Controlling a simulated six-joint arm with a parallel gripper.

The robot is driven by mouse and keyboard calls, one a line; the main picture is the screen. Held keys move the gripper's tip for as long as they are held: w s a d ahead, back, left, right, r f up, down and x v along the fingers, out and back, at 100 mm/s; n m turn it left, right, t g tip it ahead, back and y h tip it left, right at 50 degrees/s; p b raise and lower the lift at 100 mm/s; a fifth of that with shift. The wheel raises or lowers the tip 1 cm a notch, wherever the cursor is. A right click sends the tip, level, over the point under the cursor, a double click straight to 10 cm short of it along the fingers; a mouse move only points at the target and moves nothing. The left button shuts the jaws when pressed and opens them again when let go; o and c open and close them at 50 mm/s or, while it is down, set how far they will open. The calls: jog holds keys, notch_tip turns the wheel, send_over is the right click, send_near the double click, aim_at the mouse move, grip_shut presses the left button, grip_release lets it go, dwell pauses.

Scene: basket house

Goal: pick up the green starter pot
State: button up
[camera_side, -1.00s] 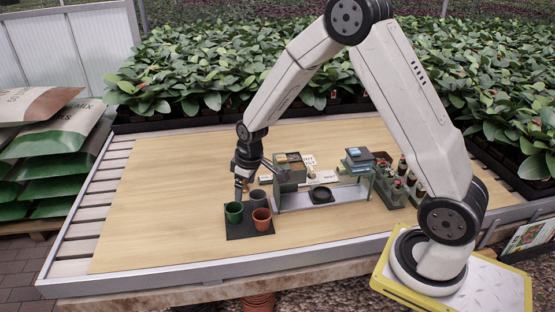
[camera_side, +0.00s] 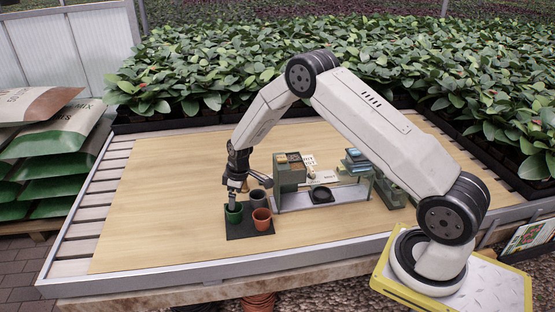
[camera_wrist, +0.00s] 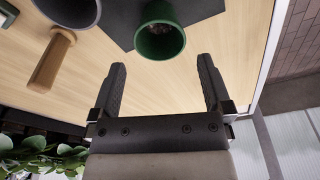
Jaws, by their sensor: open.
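The green starter pot (camera_side: 234,216) stands upright on a dark square mat (camera_side: 250,232) on the wooden table. It also shows at the top of the wrist view (camera_wrist: 160,38), ahead of the fingertips, with dark stuff inside. My gripper (camera_side: 233,202) is at the pot's back edge in the side view, and part of the pot's rim is hidden there. In the wrist view my gripper (camera_wrist: 162,72) is open with two black fingers apart and bare table between them. The pot lies beyond the tips, roughly centred between them.
A grey pot (camera_side: 258,197) and a terracotta pot (camera_side: 262,219) share the mat, close to the green one. A wooden-handled object (camera_wrist: 52,62) lies behind the mat. A small green shelf stand (camera_side: 290,172) is to the right. The table's left side is clear.

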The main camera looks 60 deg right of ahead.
aim_at(234, 212)
jog(key=shift+w+f, duration=0.15)
jog(key=shift+f, duration=1.05)
jog(key=shift+a+f, duration=0.1)
jog(key=shift+f, duration=0.05)
jog(key=shift+w+a+f, duration=0.1)
jog(key=shift+w+f, duration=0.1)
jog(key=shift+f, duration=1)
jog(key=shift+w+a+f, duration=0.1)
jog(key=shift+w+f, duration=0.1)
jog(key=shift+f, duration=1)
jog(key=c, duration=1)
